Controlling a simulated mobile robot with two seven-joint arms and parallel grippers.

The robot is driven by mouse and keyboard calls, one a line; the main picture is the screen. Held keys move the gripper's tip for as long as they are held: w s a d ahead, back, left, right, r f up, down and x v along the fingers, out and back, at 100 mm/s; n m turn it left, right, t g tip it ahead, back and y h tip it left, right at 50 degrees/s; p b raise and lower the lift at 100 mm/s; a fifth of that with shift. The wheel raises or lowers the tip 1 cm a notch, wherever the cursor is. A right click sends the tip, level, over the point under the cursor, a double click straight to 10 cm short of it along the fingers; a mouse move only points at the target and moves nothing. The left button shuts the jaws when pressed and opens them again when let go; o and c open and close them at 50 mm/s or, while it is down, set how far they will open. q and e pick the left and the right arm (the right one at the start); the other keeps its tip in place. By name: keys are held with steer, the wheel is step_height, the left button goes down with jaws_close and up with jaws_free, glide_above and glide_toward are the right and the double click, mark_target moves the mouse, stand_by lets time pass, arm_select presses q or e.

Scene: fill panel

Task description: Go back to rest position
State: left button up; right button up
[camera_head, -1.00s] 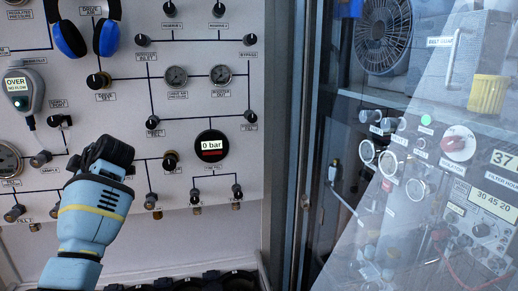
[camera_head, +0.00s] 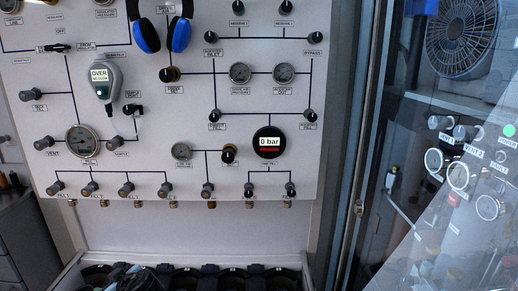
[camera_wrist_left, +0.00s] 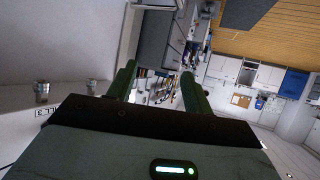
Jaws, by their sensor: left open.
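My left gripper (camera_wrist_left: 158,82) shows in the left wrist view, with its two dark green fingers wide apart and nothing between them. It points out into the room, with the panel's edge at the left of that view. In the head view no clear part of the gripper shows; a dark shape at the bottom, left of centre, is too cut off to tell. The fill panel (camera_head: 120,225) fills the left and middle of the head view. Its black round display (camera_head: 269,142) reads 0 bar. My right gripper is in neither view.
A grey handheld meter (camera_head: 103,78) and blue headphones (camera_head: 147,36) are on the panel. A row of dark round openings (camera_head: 210,275) lies below it. A glass door (camera_head: 440,190) stands at the right. The wrist view shows open floor and far cabinets (camera_wrist_left: 225,75).

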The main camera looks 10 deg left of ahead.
arm_select(q)
steer(key=w+d+r+m+t+h, duration=0.3)
steer(key=w+d+m+t+h, duration=1)
steer(key=m, duration=0.5)
steer(key=s+d+f+g, duration=0.2)
steer(key=s+d+f, duration=0.4)
steer(key=s+f, duration=0.3)
steer(key=s+d+f+g, duration=0.2)
steer(key=s+d+f, duration=0.55)
steer(key=s, duration=0.35)
steer(key=s+d+f+g, duration=0.1)
steer(key=s+d, duration=0.2)
steer(key=s, duration=0.9)
steer(key=s+d+f+g+h, duration=0.1)
steer(key=s+d+f+g, duration=0.1)
steer(key=s, duration=1)
steer(key=shift+s+d+f+n, duration=0.2)
steer(key=shift+d+n, duration=0.1)
steer(key=shift+d, duration=0.55)
